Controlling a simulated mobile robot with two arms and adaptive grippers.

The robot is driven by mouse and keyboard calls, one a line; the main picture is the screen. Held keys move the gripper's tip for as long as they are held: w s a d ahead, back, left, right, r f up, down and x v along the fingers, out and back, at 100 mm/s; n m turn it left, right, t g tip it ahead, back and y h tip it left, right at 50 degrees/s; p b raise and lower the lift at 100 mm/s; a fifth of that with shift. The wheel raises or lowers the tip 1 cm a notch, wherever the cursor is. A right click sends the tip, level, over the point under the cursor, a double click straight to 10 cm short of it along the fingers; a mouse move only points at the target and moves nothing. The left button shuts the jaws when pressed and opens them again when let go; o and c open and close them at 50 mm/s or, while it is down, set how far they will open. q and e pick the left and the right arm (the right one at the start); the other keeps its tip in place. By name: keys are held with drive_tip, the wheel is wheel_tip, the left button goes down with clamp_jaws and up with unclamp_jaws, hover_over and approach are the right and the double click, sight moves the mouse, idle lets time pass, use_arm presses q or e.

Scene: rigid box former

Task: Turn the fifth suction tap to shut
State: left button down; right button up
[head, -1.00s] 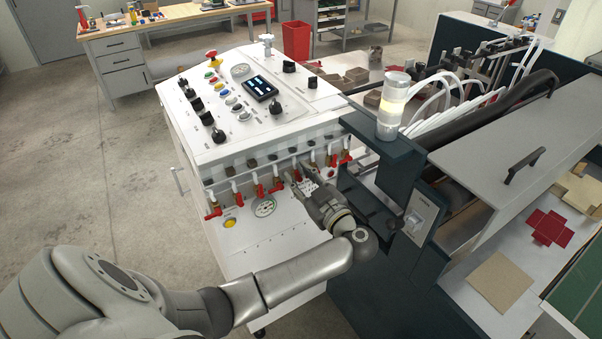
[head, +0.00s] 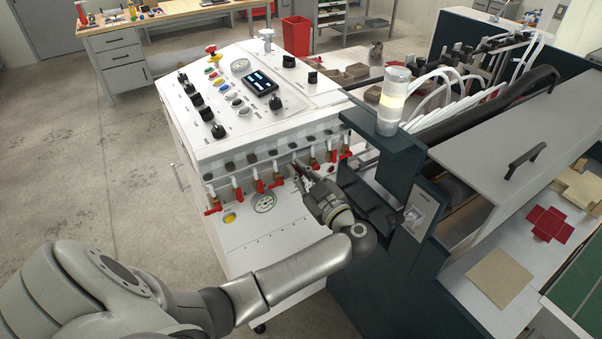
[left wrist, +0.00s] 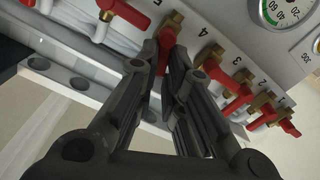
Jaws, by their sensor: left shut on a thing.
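The row of suction taps runs along the white console front (head: 262,235). Each has a brass body and a red handle. My left gripper (head: 297,170) is at the fifth tap. In the left wrist view its dark fingers (left wrist: 172,52) are closed around the red handle of the fifth tap (left wrist: 167,38), beside the printed 5. That handle points down between the fingertips, roughly in line with the fingers. The third tap (left wrist: 237,103) and lower-numbered ones show to the right. My right gripper is not in view.
The neighbouring red handle (left wrist: 128,14) lies crosswise close to the left finger. A pressure gauge (head: 264,202) sits below the taps.

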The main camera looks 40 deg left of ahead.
use_arm(q)
drive_tip(key=shift+s+a+f+n+b, duration=0.15)
drive_tip(key=shift+n+b, duration=0.35)
drive_tip(key=shift+n, duration=0.55)
drive_tip(key=shift+s+f+n+b, duration=0.25)
drive_tip(key=shift+n+b, duration=0.3)
drive_tip(key=shift+n, duration=0.45)
drive_tip(key=shift+s+a+f+n+b, duration=0.15)
drive_tip(key=shift+n+b, duration=0.35)
drive_tip(key=shift+n, duration=0.55)
drive_tip(key=shift+d, duration=0.1)
drive_tip(key=c, duration=1.5)
unclamp_jaws()
drive_tip(key=shift+c, duration=0.2)
drive_tip(key=shift+s+d, duration=0.1)
drive_tip(key=v, duration=0.8)
